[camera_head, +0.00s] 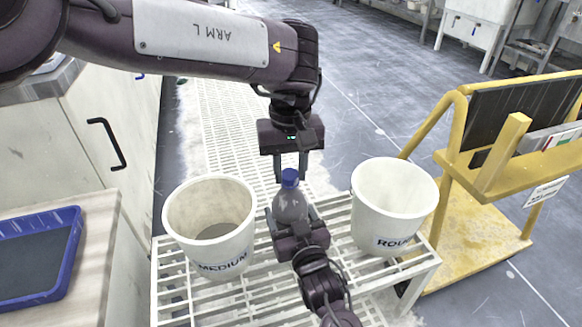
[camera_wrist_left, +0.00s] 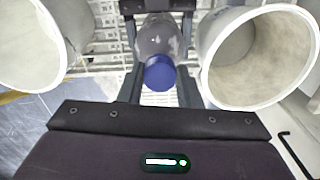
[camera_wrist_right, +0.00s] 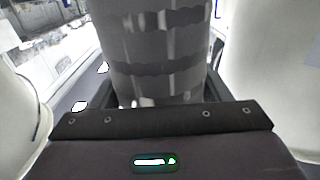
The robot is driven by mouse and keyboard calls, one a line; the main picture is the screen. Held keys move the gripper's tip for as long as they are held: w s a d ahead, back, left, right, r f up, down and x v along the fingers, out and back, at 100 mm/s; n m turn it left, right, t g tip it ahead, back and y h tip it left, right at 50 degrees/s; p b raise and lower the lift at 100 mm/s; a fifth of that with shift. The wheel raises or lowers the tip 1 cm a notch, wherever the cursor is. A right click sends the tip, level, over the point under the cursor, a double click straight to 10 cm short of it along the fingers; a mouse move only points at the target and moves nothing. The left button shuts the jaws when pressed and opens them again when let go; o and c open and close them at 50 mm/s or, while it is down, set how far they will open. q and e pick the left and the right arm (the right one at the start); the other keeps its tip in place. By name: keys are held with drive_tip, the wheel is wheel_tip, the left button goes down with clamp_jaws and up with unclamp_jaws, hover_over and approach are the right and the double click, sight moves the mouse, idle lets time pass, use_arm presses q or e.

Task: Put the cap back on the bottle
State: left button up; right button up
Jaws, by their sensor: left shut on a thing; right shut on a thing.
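The bottle (camera_head: 290,207) is grey and stands upright between two white buckets on the slatted rack. A blue cap (camera_head: 289,177) sits at the top of the bottle; whether it is seated on the neck cannot be told. My left gripper (camera_head: 290,180) comes from above with its fingers shut on the cap, which also shows in the left wrist view (camera_wrist_left: 160,73). My right gripper (camera_head: 291,218) is shut around the bottle body from the front. The bottle body (camera_wrist_right: 155,50) fills the middle of the right wrist view, its top out of frame.
A white bucket marked MEDIUM (camera_head: 222,250) stands close left of the bottle and another bucket (camera_head: 390,215) close right. The white rack (camera_head: 170,290) is under them. A blue tray (camera_head: 68,250) lies on the counter at left. A yellow cart (camera_head: 470,240) stands at right.

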use_arm(q)
drive_tip(key=o, duration=0.9)
drive_tip(key=shift+o, duration=0.2)
drive_tip(key=shift+r, duration=2.3)
